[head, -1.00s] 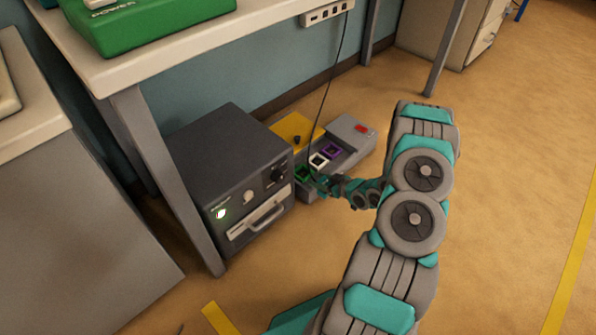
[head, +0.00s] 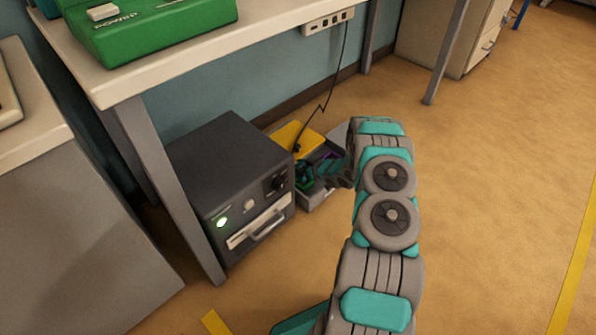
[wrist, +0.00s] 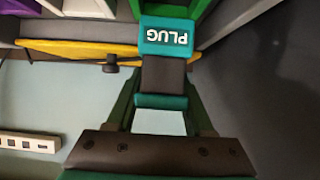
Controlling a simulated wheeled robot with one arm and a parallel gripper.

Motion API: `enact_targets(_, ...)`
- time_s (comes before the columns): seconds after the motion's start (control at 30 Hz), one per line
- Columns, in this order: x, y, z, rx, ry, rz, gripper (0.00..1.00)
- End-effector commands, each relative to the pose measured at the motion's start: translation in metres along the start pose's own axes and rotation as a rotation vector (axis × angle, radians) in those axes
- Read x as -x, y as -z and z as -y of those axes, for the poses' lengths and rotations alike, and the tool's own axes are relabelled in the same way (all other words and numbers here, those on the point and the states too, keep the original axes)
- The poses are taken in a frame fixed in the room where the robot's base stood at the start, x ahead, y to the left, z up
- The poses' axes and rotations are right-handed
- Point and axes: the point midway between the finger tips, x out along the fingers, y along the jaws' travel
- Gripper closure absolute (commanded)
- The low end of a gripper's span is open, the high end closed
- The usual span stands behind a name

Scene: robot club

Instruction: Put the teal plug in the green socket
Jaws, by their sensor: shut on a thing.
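The teal plug (wrist: 166,38), lettered PLUG, has a dark middle and sits between the fingers of my gripper (wrist: 163,78), which is shut on it. The green socket (wrist: 207,8) shows at the top of the wrist view, just behind the plug's teal end. I cannot tell whether the plug is in it or only in front of it. In the head view my gripper (head: 328,173) is over the grey socket block (head: 315,198), beside the dark box, and mostly hides the sockets.
A white socket (wrist: 88,8) and a purple socket (wrist: 18,8) sit beside the green one. A dark box (head: 228,165) stands close at the left under the bench (head: 200,62). A yellow piece (head: 290,136) with a black cable lies behind. Open floor lies right.

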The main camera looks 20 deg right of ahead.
Motion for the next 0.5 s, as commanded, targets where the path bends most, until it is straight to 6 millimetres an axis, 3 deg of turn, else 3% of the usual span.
enact_targets(0.3,-0.015,-0.028,0.0,-0.001,-0.001,0.0,1.0)
enact_targets(0.5,-0.016,-0.029,-0.001,0.001,-0.001,0.0,1.0)
